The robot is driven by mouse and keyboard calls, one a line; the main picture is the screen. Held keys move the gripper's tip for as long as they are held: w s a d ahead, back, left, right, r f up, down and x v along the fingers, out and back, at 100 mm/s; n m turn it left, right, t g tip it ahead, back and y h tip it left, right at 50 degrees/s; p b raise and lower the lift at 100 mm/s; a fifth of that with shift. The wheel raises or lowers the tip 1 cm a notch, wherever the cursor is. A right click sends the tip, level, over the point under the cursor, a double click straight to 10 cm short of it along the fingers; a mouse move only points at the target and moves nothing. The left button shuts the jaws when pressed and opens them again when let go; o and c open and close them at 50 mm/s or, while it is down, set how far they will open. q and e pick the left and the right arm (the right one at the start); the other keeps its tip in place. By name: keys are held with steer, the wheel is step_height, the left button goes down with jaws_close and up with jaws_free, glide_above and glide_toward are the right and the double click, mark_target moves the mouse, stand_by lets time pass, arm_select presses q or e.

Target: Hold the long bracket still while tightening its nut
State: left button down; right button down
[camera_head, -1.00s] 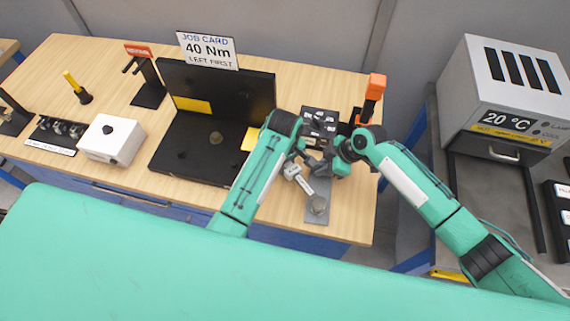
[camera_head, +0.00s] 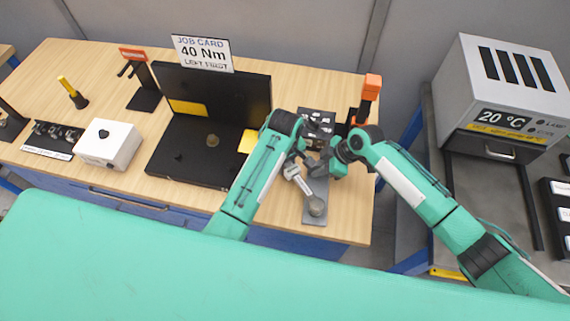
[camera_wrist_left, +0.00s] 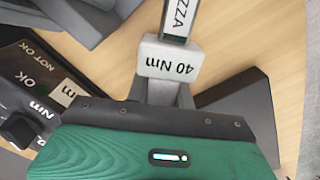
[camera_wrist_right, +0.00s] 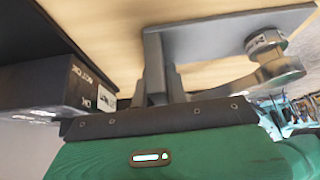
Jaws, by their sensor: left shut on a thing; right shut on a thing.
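A grey tool (camera_head: 296,181) with a pale label lies slanted over a grey plate (camera_head: 314,215) at the bench's front right. The left wrist view shows a pale grey block (camera_wrist_left: 170,61) marked 40 Nm on a labelled shaft. My left gripper (camera_head: 309,164) is shut on this grey tool; its fingertips are largely hidden. My right gripper (camera_head: 338,162) is shut close beside it on a grey upright piece (camera_wrist_right: 155,70), perhaps part of the long bracket. A round grey end (camera_head: 316,206) sits over the plate, also seen in the right wrist view (camera_wrist_right: 275,62). I cannot make out the nut clearly.
A black box (camera_head: 318,124) with OK and NOT OK labels and an orange-topped stand (camera_head: 371,88) stand just behind the grippers. A black open case (camera_head: 190,165) with the job card (camera_head: 203,54) is to the left. A white box (camera_head: 107,145) stands farther left.

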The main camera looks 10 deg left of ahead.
arm_select(q)
steer(key=shift+w+d, duration=0.15)
steer(key=shift+d, duration=0.05)
steer(key=shift+s+a, duration=0.3)
steer(key=shift+r, duration=0.1)
stand_by(0.3)
steer(key=shift+r, duration=2.2)
